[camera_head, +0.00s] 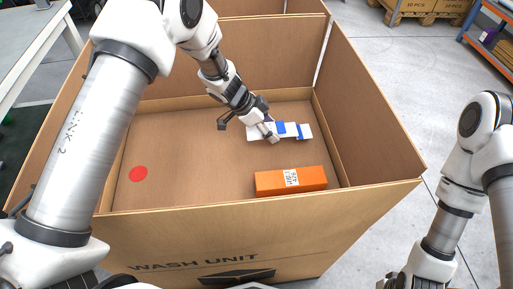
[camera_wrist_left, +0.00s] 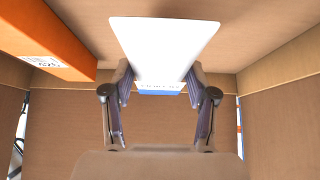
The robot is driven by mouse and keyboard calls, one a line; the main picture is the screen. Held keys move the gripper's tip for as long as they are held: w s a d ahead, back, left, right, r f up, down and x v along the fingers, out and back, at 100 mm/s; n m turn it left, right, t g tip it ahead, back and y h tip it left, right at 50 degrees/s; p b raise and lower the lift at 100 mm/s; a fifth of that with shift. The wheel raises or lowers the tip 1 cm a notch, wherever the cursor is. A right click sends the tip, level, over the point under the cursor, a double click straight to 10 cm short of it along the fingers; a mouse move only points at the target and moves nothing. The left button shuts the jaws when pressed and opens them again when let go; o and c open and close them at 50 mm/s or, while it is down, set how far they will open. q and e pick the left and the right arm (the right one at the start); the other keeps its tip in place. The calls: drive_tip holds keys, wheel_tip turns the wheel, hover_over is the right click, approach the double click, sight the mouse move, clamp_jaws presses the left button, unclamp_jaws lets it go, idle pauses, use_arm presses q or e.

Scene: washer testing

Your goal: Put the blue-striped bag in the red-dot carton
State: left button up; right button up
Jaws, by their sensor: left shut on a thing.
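The large open carton (camera_head: 190,229) has a red dot (camera_head: 138,174) on its floor at the left and is printed WASH UNIT on its front. The white bag with blue stripes (camera_head: 304,131) is inside its walls, towards the back right. My left gripper (camera_head: 264,130) reaches down into the carton and is shut on the bag. In the left wrist view the bag's broad white face (camera_wrist_left: 165,45) and a blue stripe show between the two fingers (camera_wrist_left: 160,85). I cannot tell whether the bag touches the floor. My right gripper is out of view; only its arm shows.
An orange box (camera_head: 275,183) with a white label lies in the carton's front right, and shows in the left wrist view (camera_wrist_left: 50,38). Another carton section (camera_head: 250,7) adjoins behind. The carton floor is bare around the red dot. A grey table (camera_head: 25,40) stands at the left.

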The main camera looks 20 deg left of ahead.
sight(269, 145)
use_arm(q)
wheel_tip(269, 145, down, 5)
drive_tip(key=shift+r+b, duration=0.1)
drive_tip(key=shift+b, duration=0.5)
drive_tip(key=o, duration=1.4)
drive_tip(key=shift+f, duration=0.2)
drive_tip(key=shift+r, duration=0.2)
drive_tip(key=p+v, duration=0.4)
drive_tip(key=v, duration=0.7)
drive_tip(key=shift+w+d+r, duration=0.1)
drive_tip(key=shift+r, duration=0.05)
drive_tip(key=shift+a+r, duration=0.3)
